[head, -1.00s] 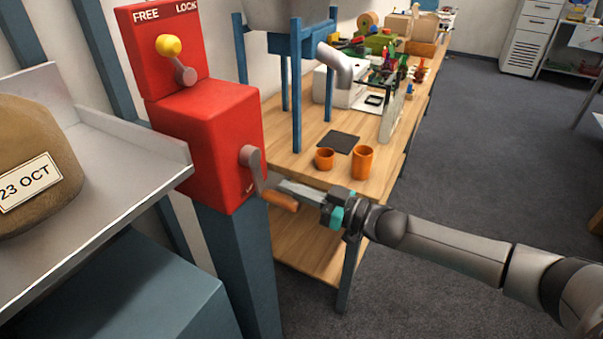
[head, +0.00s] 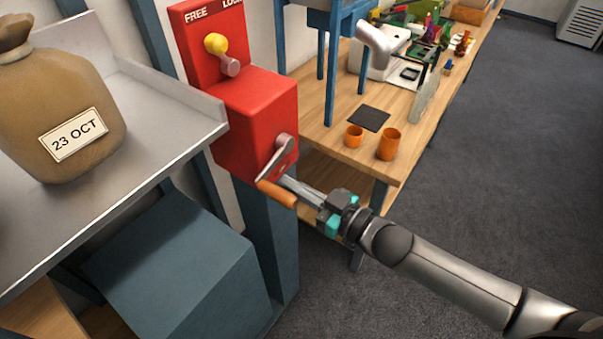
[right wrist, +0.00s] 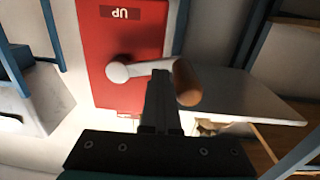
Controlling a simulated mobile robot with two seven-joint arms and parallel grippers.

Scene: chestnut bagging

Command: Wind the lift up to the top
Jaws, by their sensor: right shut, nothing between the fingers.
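The red winch box (head: 255,115) carries a crank with a grey arm (head: 277,157) and an orange-brown grip (head: 277,193). The crank arm points down and left. My right gripper (head: 290,185) is shut and empty, its fingers beside the grip; I cannot tell whether they touch. In the right wrist view the grip (right wrist: 187,82) lies just right of the fingertips (right wrist: 160,80). A yellow-knobbed lever (head: 215,44) leans toward FREE. The grey lift platform (head: 165,95) holds a brown sack (head: 60,105) labelled 23 OCT. My left gripper is not in view.
A wooden workbench (head: 345,155) stands behind the winch, with two orange cups (head: 389,144), a dark square pad (head: 369,118) and a white machine (head: 385,62). A blue-grey block (head: 180,265) sits below the platform. The carpet on the right is open.

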